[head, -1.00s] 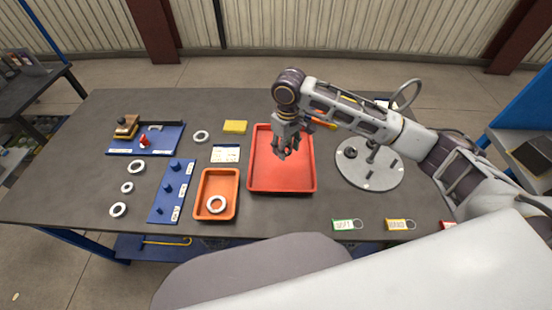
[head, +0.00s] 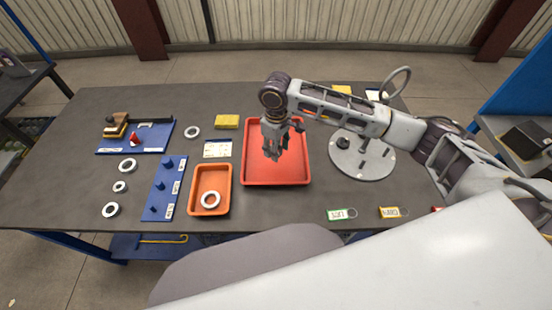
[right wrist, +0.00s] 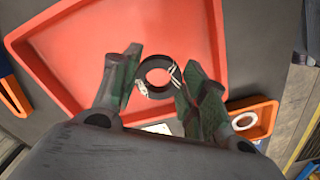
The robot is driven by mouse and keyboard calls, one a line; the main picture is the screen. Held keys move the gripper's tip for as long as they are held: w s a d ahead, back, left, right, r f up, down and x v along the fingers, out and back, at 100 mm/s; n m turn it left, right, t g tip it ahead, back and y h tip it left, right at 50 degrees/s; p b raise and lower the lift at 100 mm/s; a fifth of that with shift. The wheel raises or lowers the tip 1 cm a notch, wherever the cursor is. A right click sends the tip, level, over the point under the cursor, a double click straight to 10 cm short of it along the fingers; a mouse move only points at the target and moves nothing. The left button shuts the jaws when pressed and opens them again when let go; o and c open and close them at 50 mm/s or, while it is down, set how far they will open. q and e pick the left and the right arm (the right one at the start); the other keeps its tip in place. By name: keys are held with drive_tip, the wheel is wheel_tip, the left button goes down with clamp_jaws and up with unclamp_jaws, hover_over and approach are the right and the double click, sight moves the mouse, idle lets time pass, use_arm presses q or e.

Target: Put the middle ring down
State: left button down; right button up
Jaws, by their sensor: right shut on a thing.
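My right gripper (head: 271,152) is over the red tray (head: 291,176) in the head view. In the right wrist view its two fingers (right wrist: 153,82) are shut on a dark ring (right wrist: 147,65) with pale marks, which sits between the fingertips. The red tray floor (right wrist: 85,45) lies beneath it and looks empty. I cannot tell how high the ring is above the tray floor. The ring is not clear in the head view. My left gripper is not in view.
An orange tray (head: 194,180) with a white ring (head: 210,199) stands left of the red tray. A blue peg board (head: 160,196) and several loose white rings (head: 127,166) lie further left. A round grey plate (head: 362,170) with posts stands at right.

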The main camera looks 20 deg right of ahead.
sight(276, 166)
drive_tip(key=shift+f, duration=1.8)
drive_tip(key=shift+f, duration=1.85)
drive_tip(key=o, duration=1.1)
drive_tip(key=shift+f, duration=0.15)
wheel_tip(276, 166, up, 12)
drive_tip(key=shift+r, duration=0.15)
